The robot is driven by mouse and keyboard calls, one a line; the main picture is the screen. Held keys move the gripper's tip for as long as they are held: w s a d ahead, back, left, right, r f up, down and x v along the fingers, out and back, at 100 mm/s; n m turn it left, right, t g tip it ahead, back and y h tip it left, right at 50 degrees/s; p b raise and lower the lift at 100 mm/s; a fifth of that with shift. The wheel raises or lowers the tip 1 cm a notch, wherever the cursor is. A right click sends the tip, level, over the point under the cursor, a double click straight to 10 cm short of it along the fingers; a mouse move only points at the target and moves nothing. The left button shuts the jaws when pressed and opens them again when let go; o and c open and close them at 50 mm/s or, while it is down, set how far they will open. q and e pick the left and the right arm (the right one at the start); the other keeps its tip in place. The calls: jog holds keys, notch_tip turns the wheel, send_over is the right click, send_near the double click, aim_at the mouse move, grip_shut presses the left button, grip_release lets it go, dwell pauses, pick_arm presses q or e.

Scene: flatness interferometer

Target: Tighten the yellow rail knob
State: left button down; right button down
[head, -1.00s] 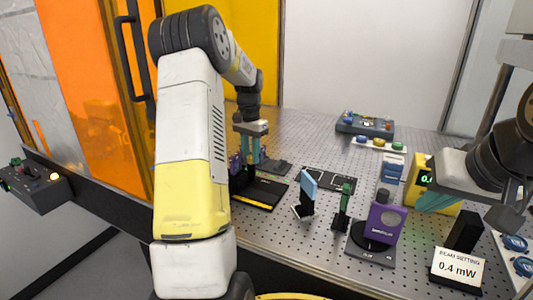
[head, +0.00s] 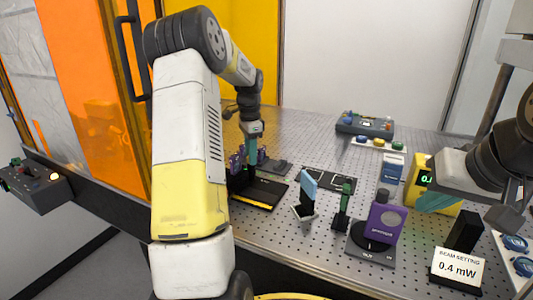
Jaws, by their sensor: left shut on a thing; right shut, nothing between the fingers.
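My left gripper (head: 252,150) points down at the purple mount (head: 236,163) on the black rail (head: 262,193) with a yellow strip. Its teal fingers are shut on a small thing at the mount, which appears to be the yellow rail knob. The knob itself is hidden by the fingers and mount. My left forearm covers part of the rail's left side. My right gripper (head: 434,203) is shut and empty, in front of the yellow display box (head: 447,204) at the right.
A blue-faced plate on a stand (head: 308,187), a green post (head: 342,208) and a purple tilt unit (head: 384,223) stand right of the rail. A control box (head: 364,124) and coloured knobs on a strip (head: 380,144) are farther back. A "0.4 mW" sign (head: 458,267) stands front right.

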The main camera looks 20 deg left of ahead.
pick_arm(q)
jog(key=shift+w+r, duration=0.1)
jog(key=c, duration=1.1)
grip_release()
notch_tip(320, 180, up, 8)
jog(key=shift+f, duration=0.1)
jog(key=s+d+r+n+t, duration=0.2)
jog(key=s+d+r, duration=0.25)
jog(key=s, duration=0.25)
jog(key=s+d+r+n+t, duration=0.1)
jog(key=s+d+r+n, duration=0.1)
jog(key=s+d+r, duration=0.45)
jog(key=s+d+f+n+t, duration=0.1)
jog(key=s+f+n, duration=0.1)
jog(key=s, duration=0.3)
jog(key=s+d+f+n+t+h, duration=0.1)
jog(key=s+d+f, duration=0.1)
jog(key=s, duration=0.3)
jog(key=s+d+f+n+t+h, duration=0.1)
jog(key=s+d+f+n, duration=0.1)
jog(key=s, duration=0.4)
jog(key=shift+n, duration=0.3)
